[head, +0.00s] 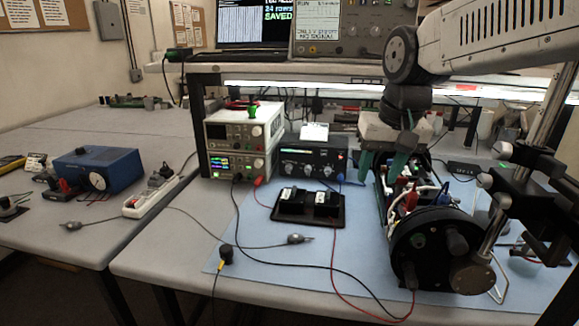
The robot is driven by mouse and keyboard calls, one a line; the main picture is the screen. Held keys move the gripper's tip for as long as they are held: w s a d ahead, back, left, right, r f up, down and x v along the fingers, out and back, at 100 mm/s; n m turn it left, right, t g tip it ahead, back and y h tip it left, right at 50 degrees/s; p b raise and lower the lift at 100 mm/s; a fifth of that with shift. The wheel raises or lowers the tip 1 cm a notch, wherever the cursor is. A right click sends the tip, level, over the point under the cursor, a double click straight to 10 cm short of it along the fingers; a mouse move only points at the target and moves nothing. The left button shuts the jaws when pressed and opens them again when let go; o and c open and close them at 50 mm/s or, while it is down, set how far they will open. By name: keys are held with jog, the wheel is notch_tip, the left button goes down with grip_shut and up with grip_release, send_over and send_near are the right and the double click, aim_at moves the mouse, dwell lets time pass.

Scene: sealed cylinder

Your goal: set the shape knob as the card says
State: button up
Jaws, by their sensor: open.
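A black box (300,168) with a row of small knobs on its front stands at the back of the blue mat. A small white card (314,131) stands on its top; its writing is too small to read. I cannot tell which knob is the shape knob, or where any knob points. My gripper (384,165) hangs right of the box, its two green fingers pointing down and spread apart. The fingers are above the far end of a black cylinder (428,262), apart from the box's front in the picture.
Stacked bench instruments (238,150) stand left of the box. A black tray (290,217) with dark modules lies in front of it. Red and black leads cross the blue mat (262,262). A metal stand (495,225) rises at right. The mat's front left is fairly clear.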

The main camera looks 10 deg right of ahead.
jog(key=w+a, duration=0.2)
jog(key=w, duration=0.8)
jog(key=m+t+y, duration=0.1)
jog(key=m+t, duration=0.1)
jog(key=m, duration=0.1)
send_near(288, 167)
jog(key=shift+t, duration=0.3)
jog(key=x, duration=0.8)
jog(key=shift+d+f, duration=0.15)
jog(key=shift+f, duration=0.3)
grip_shut()
